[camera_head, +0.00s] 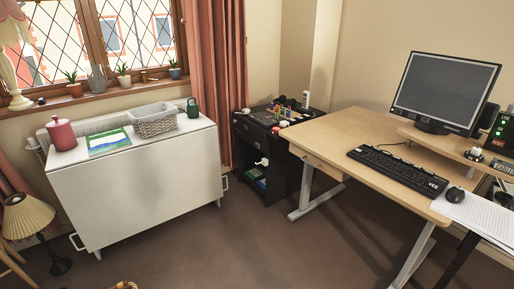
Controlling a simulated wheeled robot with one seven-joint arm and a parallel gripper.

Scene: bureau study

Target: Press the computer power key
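A computer monitor (445,91) with a dark grey screen stands at the back right of the wooden desk (335,135). A black keyboard (398,170) lies on the desk in front of it. A black mouse (455,194) lies to the right of the keyboard. I cannot make out a computer power key on any of these. My gripper is not in view.
A raised shelf (428,142) on the desk bears small items, including a black device (502,130) at the right edge. Papers (480,214) lie near the mouse. A dark cart (262,150) stands left of the desk, then a white cabinet (140,190). The carpet between is clear.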

